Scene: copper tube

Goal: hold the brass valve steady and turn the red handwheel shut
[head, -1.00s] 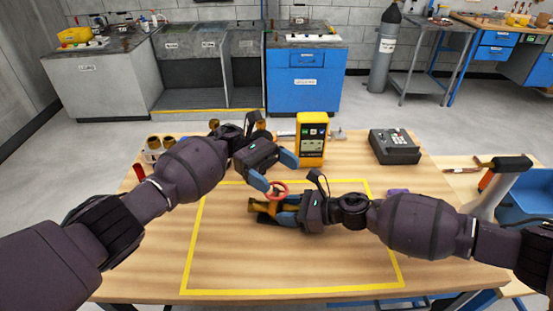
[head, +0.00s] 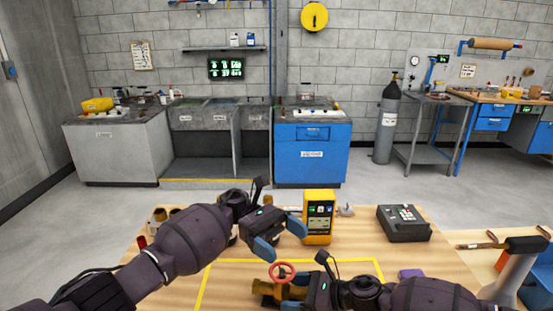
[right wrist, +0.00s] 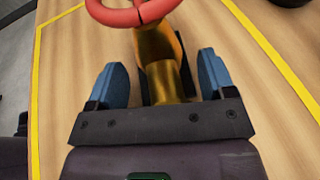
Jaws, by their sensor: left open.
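The brass valve (head: 264,288) is low in the head view, with the red handwheel (head: 282,272) above it. My left gripper (head: 281,238) is open and empty, its blue fingers spread above and behind the handwheel, apart from it. My right gripper (head: 290,300) is at the valve's right side, partly cut off by the bottom edge. In the right wrist view, the right gripper's blue fingers (right wrist: 160,82) stand on either side of the brass body (right wrist: 164,72). Whether they press on it is unclear. The handwheel (right wrist: 136,14) is cut off at the top there.
A yellow meter (head: 318,218) stands behind the valve, close to my left gripper. A dark keypad box (head: 403,223) is on the right of the table (head: 440,262). Yellow tape (head: 203,290) frames the work area. A purple block (head: 411,273) lies to the right.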

